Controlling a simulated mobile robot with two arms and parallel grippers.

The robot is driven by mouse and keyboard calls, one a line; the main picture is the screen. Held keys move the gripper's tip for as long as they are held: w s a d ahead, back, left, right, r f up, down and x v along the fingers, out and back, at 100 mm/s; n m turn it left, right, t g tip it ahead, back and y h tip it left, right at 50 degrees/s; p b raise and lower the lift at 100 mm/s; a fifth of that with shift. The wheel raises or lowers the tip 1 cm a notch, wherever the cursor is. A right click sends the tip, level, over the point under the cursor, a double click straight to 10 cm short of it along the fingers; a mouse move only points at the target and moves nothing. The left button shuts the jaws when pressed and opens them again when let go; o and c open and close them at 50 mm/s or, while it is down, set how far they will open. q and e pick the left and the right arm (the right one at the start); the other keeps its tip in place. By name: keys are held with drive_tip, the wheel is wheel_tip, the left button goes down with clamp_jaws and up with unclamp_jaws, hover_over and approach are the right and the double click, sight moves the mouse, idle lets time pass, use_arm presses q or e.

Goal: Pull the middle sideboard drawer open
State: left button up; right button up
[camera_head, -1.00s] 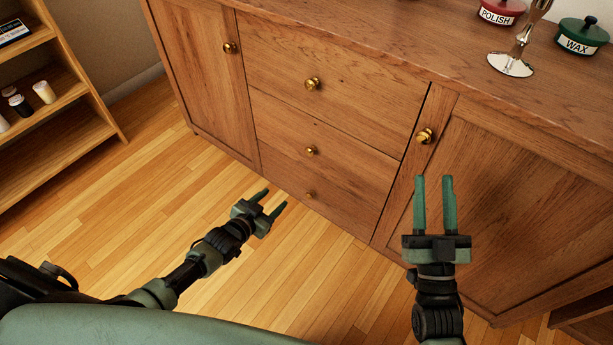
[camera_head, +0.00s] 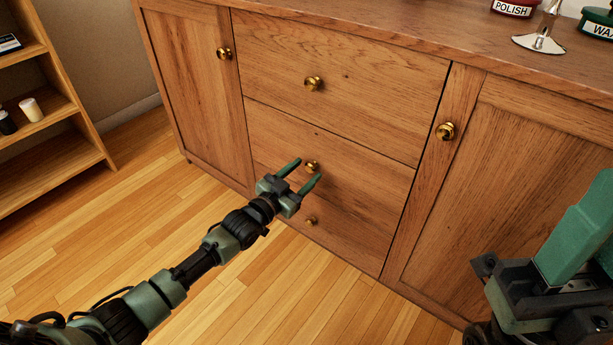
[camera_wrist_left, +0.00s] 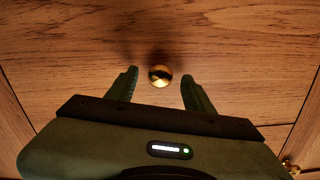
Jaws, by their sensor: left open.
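The wooden sideboard has a centre stack of drawers, and its middle drawer (camera_head: 372,172) is shut flush with the front. The middle drawer's brass knob (camera_head: 311,167) also shows in the left wrist view (camera_wrist_left: 160,76). My left gripper (camera_head: 302,172) is open, its green fingers pointing at the drawer front. In the left wrist view the fingers (camera_wrist_left: 158,88) stand to either side of the knob, apart from it. Whether the fingertips reach the depth of the knob is hard to tell. My right gripper (camera_head: 600,235) is at the right edge, partly cut off, in front of the right door.
The top drawer (camera_head: 345,55) and the bottom knob (camera_head: 311,221) lie above and below. The left door (camera_head: 200,85) and right door (camera_head: 500,190) are shut. A shelf (camera_head: 50,160) stands at the left.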

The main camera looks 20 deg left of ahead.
use_arm(q)
drive_tip(key=shift+w+d, duration=0.2)
drive_tip(key=shift+w, duration=0.4)
clamp_jaws()
idle(1.1)
